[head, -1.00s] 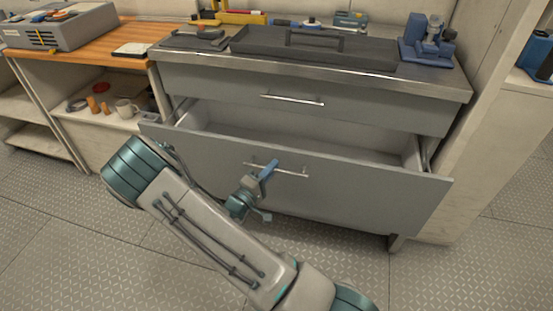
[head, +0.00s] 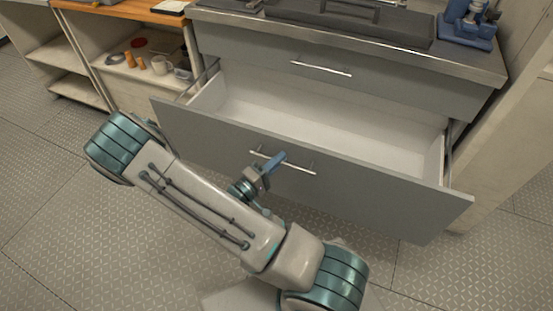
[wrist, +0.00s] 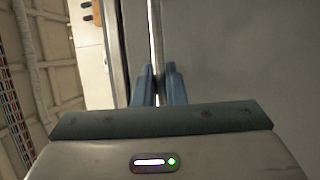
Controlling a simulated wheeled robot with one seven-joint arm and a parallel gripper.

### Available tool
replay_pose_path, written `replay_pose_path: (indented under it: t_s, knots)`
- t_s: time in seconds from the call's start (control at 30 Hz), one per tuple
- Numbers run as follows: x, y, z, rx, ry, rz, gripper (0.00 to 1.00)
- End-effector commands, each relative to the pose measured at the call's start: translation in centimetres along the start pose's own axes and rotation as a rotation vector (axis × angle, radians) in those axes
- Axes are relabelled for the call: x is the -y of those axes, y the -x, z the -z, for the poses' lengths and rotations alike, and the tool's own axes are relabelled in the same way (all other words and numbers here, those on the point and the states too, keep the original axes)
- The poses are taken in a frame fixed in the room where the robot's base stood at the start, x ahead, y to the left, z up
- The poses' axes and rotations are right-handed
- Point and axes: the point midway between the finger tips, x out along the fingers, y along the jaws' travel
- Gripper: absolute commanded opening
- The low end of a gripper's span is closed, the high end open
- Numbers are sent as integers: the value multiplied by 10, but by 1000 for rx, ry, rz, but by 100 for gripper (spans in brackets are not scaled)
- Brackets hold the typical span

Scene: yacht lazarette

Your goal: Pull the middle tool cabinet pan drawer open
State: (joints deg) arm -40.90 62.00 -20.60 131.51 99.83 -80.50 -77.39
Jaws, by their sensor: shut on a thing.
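The large grey drawer (head: 370,189) below the top drawer stands well out from the tool cabinet, and its white inside (head: 300,112) shows empty. Its bar handle (head: 300,168) runs across the upper part of the front. My gripper (head: 276,160) is at the handle, left of its middle, with its blue fingers shut on the bar. In the wrist view the two blue fingers (wrist: 159,82) close around the handle bar (wrist: 156,38), which runs upright in that picture beside the grey drawer front (wrist: 230,60).
The top drawer (head: 340,70) is shut. A dark tool tray (head: 350,22) and a blue vise (head: 470,22) are on the cabinet top. Metal floor (head: 80,240) is clear in front.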

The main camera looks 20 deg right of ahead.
Motion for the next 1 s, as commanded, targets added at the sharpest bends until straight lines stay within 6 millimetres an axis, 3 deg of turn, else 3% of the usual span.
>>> replay_pose_path:
  t_s: [0.1, 0.2, 0.5, 0.63, 1.0]
  knots:
    - [0, 0, -1, 4, 1, 0, 0]
    - [0, 0, -1, 3, 1, 0, 32]
    - [0, 2, 0, -2, 0, 1, 32]
    - [0, 12, 1, -6, 0, 1, 32]
    - [0, 91, 1, -4, 0, 1, 32]
